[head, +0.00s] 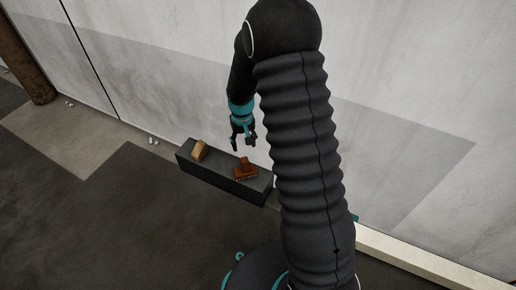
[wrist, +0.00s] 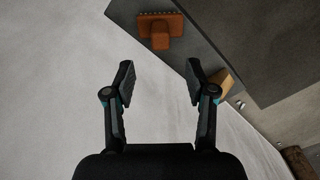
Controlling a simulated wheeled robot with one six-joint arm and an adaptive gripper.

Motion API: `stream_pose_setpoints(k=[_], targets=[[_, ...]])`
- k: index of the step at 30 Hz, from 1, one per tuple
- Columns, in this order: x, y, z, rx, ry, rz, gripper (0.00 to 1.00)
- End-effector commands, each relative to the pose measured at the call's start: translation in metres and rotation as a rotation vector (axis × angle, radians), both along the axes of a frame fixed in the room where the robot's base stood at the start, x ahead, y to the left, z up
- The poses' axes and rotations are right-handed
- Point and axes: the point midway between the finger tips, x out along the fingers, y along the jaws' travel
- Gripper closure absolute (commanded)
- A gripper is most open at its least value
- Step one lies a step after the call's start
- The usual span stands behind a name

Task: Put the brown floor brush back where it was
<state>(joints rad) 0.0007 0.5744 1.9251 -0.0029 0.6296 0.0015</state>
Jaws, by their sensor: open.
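The brown floor brush (head: 245,170) lies on top of a dark grey block-shaped bench (head: 215,182) along the wall, its bristles showing along one edge. In the wrist view the brush (wrist: 161,30) is near the top, beyond the fingertips, on the bench (wrist: 205,45). My gripper (head: 243,145) hangs above the bench with its fingers pointing down and apart. In the wrist view my gripper (wrist: 159,84) is open and empty, with pale wall between the fingers. The fingers do not touch the brush.
A tan block (head: 200,150) sits at the bench's left end; it shows partly behind a finger in the wrist view (wrist: 223,80). The pale wall (head: 180,60) stands close behind the bench. A brown post (head: 26,60) is at far left. Small white bits lie on the floor.

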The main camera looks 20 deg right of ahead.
Motion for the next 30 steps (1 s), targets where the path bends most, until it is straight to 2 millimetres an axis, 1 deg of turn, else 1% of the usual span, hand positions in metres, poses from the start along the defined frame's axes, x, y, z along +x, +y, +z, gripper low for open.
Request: stream_pose_setpoints(k=[1,4,8,9,15,20,24,30], targets=[[-0.002,0.0,0.013,0.0,-0.013,0.0,0.44],[-0.009,0.0,0.042,0.0,-0.041,0.0,0.44],[-0.024,0.0,0.082,0.0,-0.079,0.0,0.44],[-0.03,0.0,0.093,0.0,-0.092,0.0,0.44],[-0.06,0.0,0.146,0.0,-0.15,0.0,0.44],[-0.088,0.0,0.183,0.0,-0.197,0.0,0.44],[-0.115,0.0,0.211,0.001,-0.239,0.0,0.44],[-0.156,0.001,0.243,0.001,-0.298,0.001,0.44]])
